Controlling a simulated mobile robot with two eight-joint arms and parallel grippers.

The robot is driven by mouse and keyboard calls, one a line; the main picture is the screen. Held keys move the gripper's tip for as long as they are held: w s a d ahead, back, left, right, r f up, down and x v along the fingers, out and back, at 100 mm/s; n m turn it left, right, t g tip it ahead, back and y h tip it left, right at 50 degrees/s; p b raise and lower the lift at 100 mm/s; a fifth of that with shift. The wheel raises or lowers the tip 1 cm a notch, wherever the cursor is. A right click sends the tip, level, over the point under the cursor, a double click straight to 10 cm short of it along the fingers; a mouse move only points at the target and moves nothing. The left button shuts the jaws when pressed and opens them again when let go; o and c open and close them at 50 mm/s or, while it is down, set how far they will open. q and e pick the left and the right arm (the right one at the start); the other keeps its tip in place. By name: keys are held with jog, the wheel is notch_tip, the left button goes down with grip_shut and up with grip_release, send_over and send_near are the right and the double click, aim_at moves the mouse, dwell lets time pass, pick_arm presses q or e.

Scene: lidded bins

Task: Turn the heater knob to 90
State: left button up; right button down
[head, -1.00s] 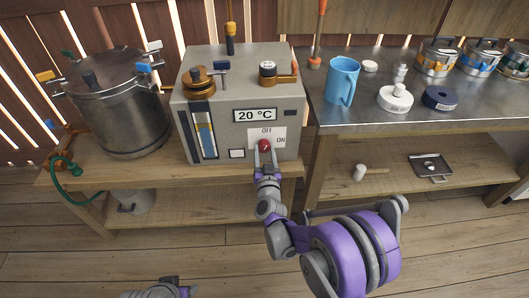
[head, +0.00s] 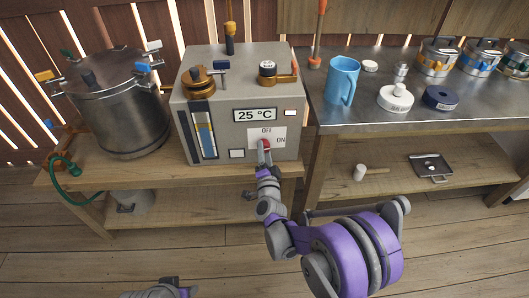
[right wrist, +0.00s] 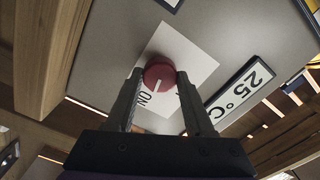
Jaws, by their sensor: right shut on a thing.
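The heater (head: 275,90) is a grey box on the wooden bench, and its display (head: 255,115) reads 25 °C. Its red knob (head: 266,145) sits on a white plate marked OFF and ON, below the display. My right gripper (head: 263,150) is at the knob, partly covering it. In the right wrist view the two fingers of the right gripper (right wrist: 160,88) are shut on the sides of the red knob (right wrist: 159,71), whose white line is tilted. The display (right wrist: 240,92) also shows there. My left gripper (head: 165,287) shows only in part at the bottom edge.
A steel pot (head: 125,110) with a lid stands left of the heater. The floor in front is clear.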

jog(key=shift+m, duration=1.2)
jog(key=shift+c, duration=1.4)
grip_release()
jog(key=shift+s, duration=0.1)
jog(key=s+p, duration=0.1)
jog(key=s, duration=0.9)
jog(key=shift+s, duration=0.35)
jog(key=shift+r, duration=0.1)
